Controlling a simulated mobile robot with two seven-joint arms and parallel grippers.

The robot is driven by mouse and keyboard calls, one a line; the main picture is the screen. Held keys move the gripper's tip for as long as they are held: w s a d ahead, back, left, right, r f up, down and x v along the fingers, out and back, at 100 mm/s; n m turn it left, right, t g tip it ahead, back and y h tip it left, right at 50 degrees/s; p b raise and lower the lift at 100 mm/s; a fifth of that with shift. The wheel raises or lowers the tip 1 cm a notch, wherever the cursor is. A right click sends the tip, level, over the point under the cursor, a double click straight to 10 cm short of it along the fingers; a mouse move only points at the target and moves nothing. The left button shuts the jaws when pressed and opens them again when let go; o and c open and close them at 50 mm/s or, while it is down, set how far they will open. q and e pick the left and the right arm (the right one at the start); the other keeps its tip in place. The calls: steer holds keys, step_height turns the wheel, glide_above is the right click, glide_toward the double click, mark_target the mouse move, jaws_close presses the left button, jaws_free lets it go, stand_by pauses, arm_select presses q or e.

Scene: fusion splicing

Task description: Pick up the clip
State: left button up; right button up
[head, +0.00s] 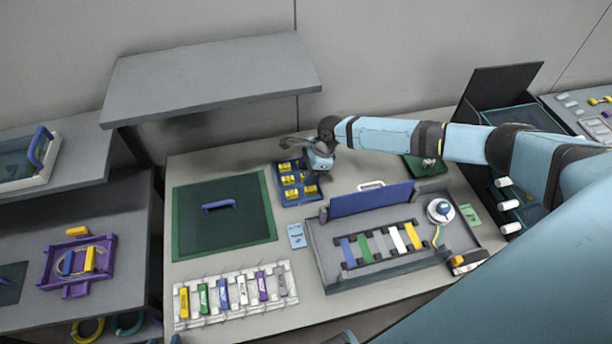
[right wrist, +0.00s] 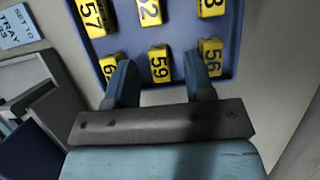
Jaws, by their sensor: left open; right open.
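Several yellow clips with black numbers sit in rows in a blue tray (head: 297,203), which also fills the top of the right wrist view (right wrist: 184,20). My right gripper (head: 313,174) is over the tray's right side in the head view. In the right wrist view its two fingers (right wrist: 161,76) are spread and empty. The clip marked 59 (right wrist: 160,64) shows between the fingers, and the clip marked 56 (right wrist: 211,58) is beside the right finger. The left finger partly hides another clip (right wrist: 109,67). Whether the fingers touch any clip is unclear. My left gripper is not in view.
A grey tray (head: 330,272) with coloured strips stands right of the clips, with a blue upright panel (head: 371,199). A green mat (head: 190,225) lies left. A white rack (head: 240,312) of coloured pieces is in front. A grey shelf (head: 210,75) overhangs the back left.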

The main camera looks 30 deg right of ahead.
steer(key=shift+a+f, duration=0.15)
steer(key=shift+f, duration=0.2)
steer(key=shift+c, duration=0.5)
jaws_close()
steer(key=shift+r, duration=0.1)
